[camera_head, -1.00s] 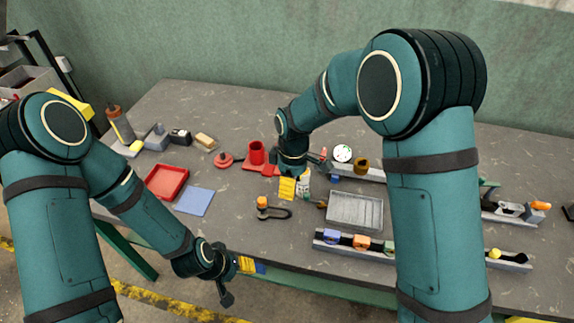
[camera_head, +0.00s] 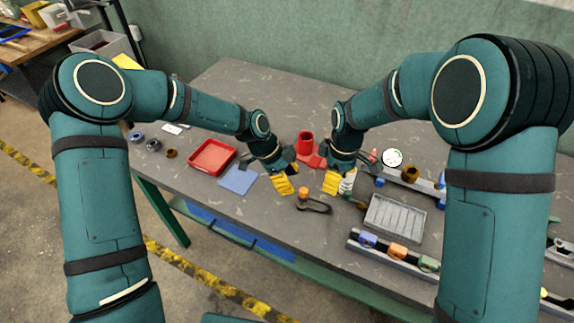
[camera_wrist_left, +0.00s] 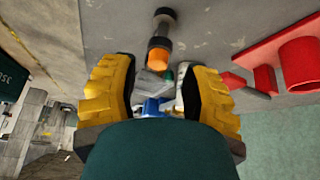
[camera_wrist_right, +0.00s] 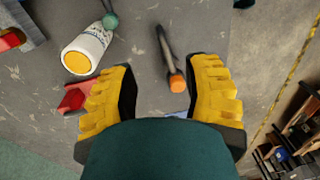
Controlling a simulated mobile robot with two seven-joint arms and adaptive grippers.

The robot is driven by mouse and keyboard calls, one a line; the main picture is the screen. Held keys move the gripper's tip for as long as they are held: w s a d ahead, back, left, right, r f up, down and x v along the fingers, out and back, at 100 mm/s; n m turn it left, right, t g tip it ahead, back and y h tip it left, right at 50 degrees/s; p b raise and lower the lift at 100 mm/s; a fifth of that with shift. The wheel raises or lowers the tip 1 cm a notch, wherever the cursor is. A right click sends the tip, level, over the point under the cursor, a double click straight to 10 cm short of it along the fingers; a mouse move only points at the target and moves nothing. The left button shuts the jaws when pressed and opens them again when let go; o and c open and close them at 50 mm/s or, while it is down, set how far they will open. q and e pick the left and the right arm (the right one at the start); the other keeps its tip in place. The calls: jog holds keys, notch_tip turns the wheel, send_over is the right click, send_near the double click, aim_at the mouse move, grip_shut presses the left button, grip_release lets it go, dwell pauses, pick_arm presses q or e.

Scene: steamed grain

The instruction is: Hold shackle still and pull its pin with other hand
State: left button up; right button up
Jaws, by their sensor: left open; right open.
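The shackle (camera_head: 318,205) is a dark bow lying on the grey table, with an orange-headed pin (camera_head: 303,192) at its left end. My left gripper (camera_head: 284,187) is open and empty, just left of the pin. My right gripper (camera_head: 331,183) is open and empty, just behind the shackle on its right. In the left wrist view the pin's orange end (camera_wrist_left: 158,58) shows beyond the parted yellow fingers (camera_wrist_left: 158,95). In the right wrist view the orange end (camera_wrist_right: 177,82) lies between and beyond the fingers (camera_wrist_right: 170,90). Neither gripper appears to touch the shackle.
A white bottle (camera_wrist_right: 88,48) stands close to my right gripper. A red tray (camera_head: 212,157) and blue mat (camera_head: 238,180) are at left; a grey ribbed tray (camera_head: 394,218) is at right. Table in front of the shackle is clear.

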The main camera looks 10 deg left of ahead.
aim_at(330, 206)
pick_arm(q)
jog(key=r+m, duration=0.1)
jog(key=w+r+m+g, duration=0.1)
jog(key=r+m, duration=0.1)
jog(key=shift+w+a+r+m, duration=0.2)
jog(key=shift+a+r+m, duration=0.1)
jog(key=shift+a+r, duration=0.1)
pick_arm(e)
jog(key=f, duration=0.9)
jog(key=s+f, duration=0.1)
jog(key=f, duration=0.3)
jog(key=shift+a+f, duration=0.2)
jog(key=shift+f, duration=0.2)
grip_shut()
jog(key=shift+s, duration=0.1)
pick_arm(q)
jog(key=shift+o, duration=1.4)
jog(key=shift+f, duration=0.1)
